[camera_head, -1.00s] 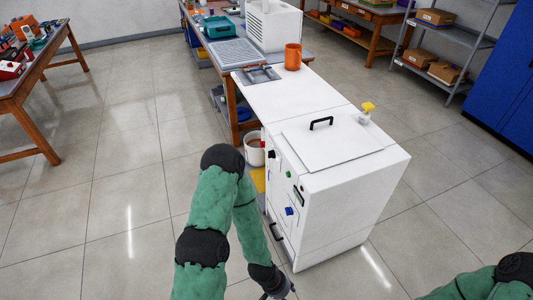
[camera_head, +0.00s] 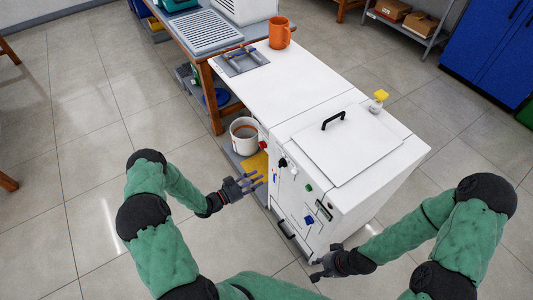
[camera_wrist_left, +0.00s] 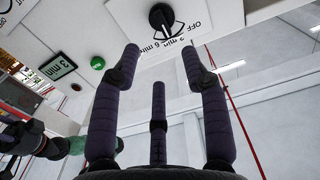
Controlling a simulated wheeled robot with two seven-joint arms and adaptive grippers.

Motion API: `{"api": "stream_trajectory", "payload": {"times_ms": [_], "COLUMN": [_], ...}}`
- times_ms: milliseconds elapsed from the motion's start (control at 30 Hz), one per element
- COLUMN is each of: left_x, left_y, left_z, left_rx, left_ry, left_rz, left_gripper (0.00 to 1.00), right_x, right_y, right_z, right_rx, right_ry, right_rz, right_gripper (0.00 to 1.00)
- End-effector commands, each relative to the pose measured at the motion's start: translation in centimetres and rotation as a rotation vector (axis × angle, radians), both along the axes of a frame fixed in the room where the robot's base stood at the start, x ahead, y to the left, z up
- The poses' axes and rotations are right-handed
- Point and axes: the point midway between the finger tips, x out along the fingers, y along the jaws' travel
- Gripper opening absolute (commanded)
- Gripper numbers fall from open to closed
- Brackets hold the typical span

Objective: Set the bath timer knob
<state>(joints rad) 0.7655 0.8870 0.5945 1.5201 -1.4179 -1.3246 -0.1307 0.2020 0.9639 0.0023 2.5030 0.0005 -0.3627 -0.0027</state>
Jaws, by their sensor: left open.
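The bath timer knob is a black knob (camera_head: 283,162) on the front of the white cabinet (camera_head: 375,170). In the left wrist view the knob (camera_wrist_left: 161,17) sits at the top, on a plate marked OFF, 3 min and 6 min; its exact setting is hard to read. My left gripper (camera_head: 255,183) is open and empty, left of the cabinet front and apart from the knob. Its spread fingers (camera_wrist_left: 157,70) show below the knob in the wrist view. My right gripper (camera_head: 312,271) looks open and empty, low beside the cabinet's near front corner.
A black handle (camera_head: 333,120) tops the lid. A white bucket (camera_head: 244,134) stands by the cabinet. Floor to the left is clear.

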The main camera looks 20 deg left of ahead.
Motion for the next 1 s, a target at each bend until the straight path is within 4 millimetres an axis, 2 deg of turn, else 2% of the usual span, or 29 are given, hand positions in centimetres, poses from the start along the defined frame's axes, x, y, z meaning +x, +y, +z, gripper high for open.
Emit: {"api": "stream_trajectory", "payload": {"times_ms": [100, 233, 700, 1000], "left_x": [0.0, 1.1, 7.1, 8.4], "left_y": [-0.1, -1.0, -5.6, -6.5], "left_z": [0.2, 0.2, 0.1, 0.2], "left_rx": [0.000, 0.000, 0.000, 0.000], "left_ry": [-0.019, -0.021, -0.019, -0.016], "left_rz": [-0.012, -0.015, -0.012, -0.009], "left_gripper": [0.45, 0.45, 0.45, 0.45], "right_x": [0.0, 0.0, 0.0, 0.0], "right_y": [0.0, 0.0, 0.0, 0.0], "right_z": [0.0, -0.3, -1.5, -1.7], "right_rx": [0.000, 0.000, 0.000, 0.000], "right_ry": [0.000, 0.001, 0.000, 0.000], "right_rz": [-0.001, -0.001, -0.001, -0.001], "right_gripper": [0.33, 0.33, 0.33, 0.33]}}
